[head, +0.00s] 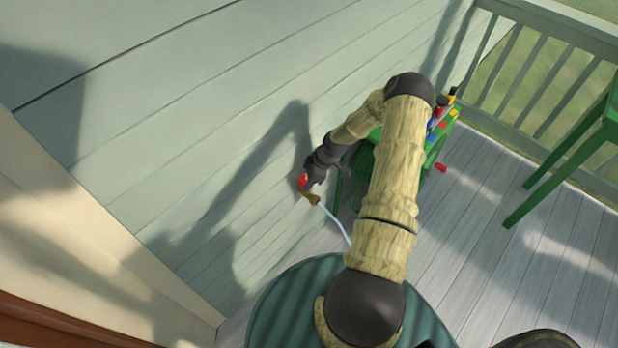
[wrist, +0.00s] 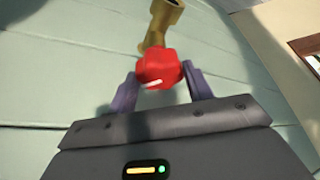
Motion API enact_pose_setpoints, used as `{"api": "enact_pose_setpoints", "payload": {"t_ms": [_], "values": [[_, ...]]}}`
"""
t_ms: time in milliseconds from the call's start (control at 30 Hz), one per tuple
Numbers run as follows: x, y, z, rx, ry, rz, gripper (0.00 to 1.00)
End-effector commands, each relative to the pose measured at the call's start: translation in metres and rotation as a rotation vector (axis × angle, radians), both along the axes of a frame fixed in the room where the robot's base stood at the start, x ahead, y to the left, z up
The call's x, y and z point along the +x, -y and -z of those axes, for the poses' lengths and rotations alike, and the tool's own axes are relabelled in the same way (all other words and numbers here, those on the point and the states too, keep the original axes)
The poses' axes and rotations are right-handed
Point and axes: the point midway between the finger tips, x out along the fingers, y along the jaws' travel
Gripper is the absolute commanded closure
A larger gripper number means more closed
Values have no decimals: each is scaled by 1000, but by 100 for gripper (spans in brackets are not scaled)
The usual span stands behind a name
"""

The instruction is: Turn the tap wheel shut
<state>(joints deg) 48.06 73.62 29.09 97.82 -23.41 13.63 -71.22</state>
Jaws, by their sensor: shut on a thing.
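The red tap wheel (wrist: 160,69) sits on a brass tap (wrist: 160,24) against the pale green siding. In the wrist view my gripper (wrist: 160,84) has a finger on either side of the wheel and is shut on it. In the head view the wheel (head: 303,181) shows as a small red spot beside my dark gripper (head: 310,178), with the brass spout (head: 310,197) below it. A pale blue stream of water (head: 335,222) runs from the spout down toward the deck. My gripper hides part of the wheel in the head view.
A green table (head: 434,146) with small coloured items stands behind my arm. A red item (head: 441,167) lies near its edge. A green chair (head: 575,145) and a railing (head: 545,75) are at the right. The deck boards (head: 470,235) between are mostly clear.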

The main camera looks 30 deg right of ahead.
Motion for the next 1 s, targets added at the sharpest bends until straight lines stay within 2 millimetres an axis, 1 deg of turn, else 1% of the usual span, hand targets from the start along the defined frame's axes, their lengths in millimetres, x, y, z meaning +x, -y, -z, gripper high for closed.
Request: {"api": "enact_pose_setpoints", "payload": {"t_ms": [1000], "values": [[-3, -8, 0, -3, 3, 949, 72]]}}
